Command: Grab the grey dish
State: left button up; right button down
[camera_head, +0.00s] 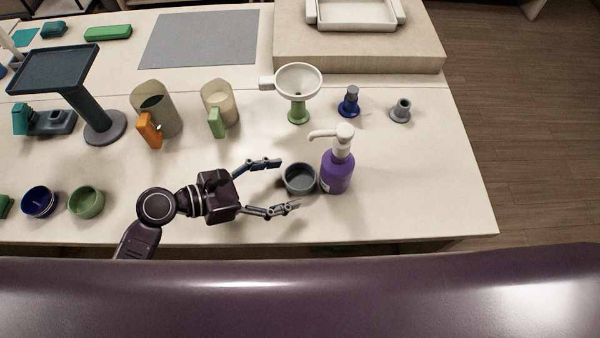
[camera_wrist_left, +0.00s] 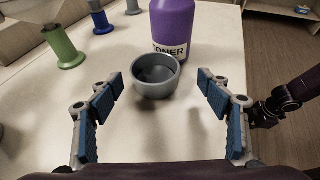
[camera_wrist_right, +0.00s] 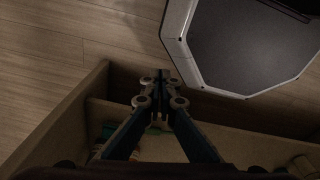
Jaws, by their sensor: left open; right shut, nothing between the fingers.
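The grey dish (camera_head: 300,179) is a small round empty bowl standing upright on the table, just left of the purple bottle. My left gripper (camera_head: 279,184) is open, with its fingertips pointing at the dish and spread to either side of its near side. In the left wrist view the dish (camera_wrist_left: 157,76) stands beyond and between the two open fingers (camera_wrist_left: 160,100), apart from both. My right gripper (camera_wrist_right: 161,80) is shut and empty; in the right wrist view it is away from the dish, over a box-like compartment and wooden floor.
A purple pump bottle (camera_head: 338,171) stands close against the dish's right side. A white funnel on a green stand (camera_head: 298,82), a blue stopper (camera_head: 349,102) and a grey stopper (camera_head: 400,110) stand behind. A green bowl (camera_head: 87,202) is at left. The table's right front (camera_head: 430,200) is clear.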

aim_at(312, 175)
pick_arm(q)
jog(key=shift+w+d, duration=0.2)
jog(key=shift+d, duration=0.3)
jog(key=shift+w+d+f+p, duration=0.3)
jog(key=shift+w+d, duration=0.1)
jog(key=shift+d, duration=0.1)
jog(key=shift+w+d+f+p, duration=0.25)
jog(key=shift+w+d+p, duration=0.05)
jog(key=shift+w+d, duration=0.15)
jog(key=shift+x, duration=1)
jog(key=shift+s+a+f, duration=0.1)
jog(key=shift+f, duration=0.1)
jog(key=c, duration=1.3)
pick_arm(e)
jog(key=shift+s+d+r, duration=0.1)
jog(key=shift+s+r, duration=0.65)
pick_arm(q)
jog(key=shift+r, duration=0.1)
pick_arm(e)
jog(key=shift+w, duration=0.15)
